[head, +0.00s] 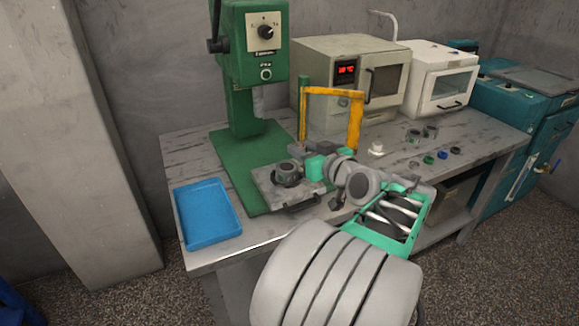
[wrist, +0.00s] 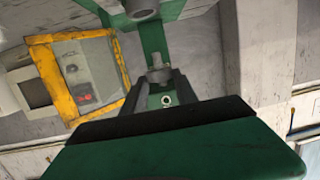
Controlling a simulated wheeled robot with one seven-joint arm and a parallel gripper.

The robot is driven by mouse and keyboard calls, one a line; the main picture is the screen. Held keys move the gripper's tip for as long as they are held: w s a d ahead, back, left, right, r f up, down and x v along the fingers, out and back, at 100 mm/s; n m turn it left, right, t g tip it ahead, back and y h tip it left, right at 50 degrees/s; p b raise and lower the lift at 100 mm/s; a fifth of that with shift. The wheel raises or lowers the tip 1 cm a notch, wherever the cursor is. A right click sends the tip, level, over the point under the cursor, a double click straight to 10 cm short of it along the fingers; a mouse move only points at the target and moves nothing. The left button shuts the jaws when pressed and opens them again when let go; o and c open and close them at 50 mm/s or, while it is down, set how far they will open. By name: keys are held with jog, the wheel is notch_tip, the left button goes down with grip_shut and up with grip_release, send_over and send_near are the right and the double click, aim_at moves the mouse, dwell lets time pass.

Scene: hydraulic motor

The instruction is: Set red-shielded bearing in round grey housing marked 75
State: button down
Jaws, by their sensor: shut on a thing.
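My gripper (head: 306,152) reaches across the bench to the green press. It is at or just above the press base, close behind and right of a round dark grey housing (head: 287,174). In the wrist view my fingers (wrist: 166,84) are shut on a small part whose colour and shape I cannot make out. The housing sits on a grey plate (head: 262,187) on the press base. No marking 75 is readable on it. I see no red-shielded bearing lying on the bench.
The green press (head: 243,95) stands behind my gripper, with a yellow frame (head: 355,125) to the right. A blue tray (head: 206,212) lies at left. Two dark round parts (head: 430,131) and small green (head: 428,158) and blue (head: 442,154) rings lie at right. Ovens stand behind.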

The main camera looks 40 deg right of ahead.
send_over(291, 170)
notch_tip(291, 170, down, 7)
jog(key=shift+s+a+r, duration=0.1)
jog(key=shift+s, duration=0.05)
jog(key=f, duration=0.3)
jog(key=shift+w+f, duration=0.2)
jog(key=shift+f, duration=0.1)
jog(key=c, duration=0.9)
grip_release()
jog(key=shift+c, duration=0.2)
jog(key=v, duration=1.2)
jog(key=shift+b, duration=0.3)
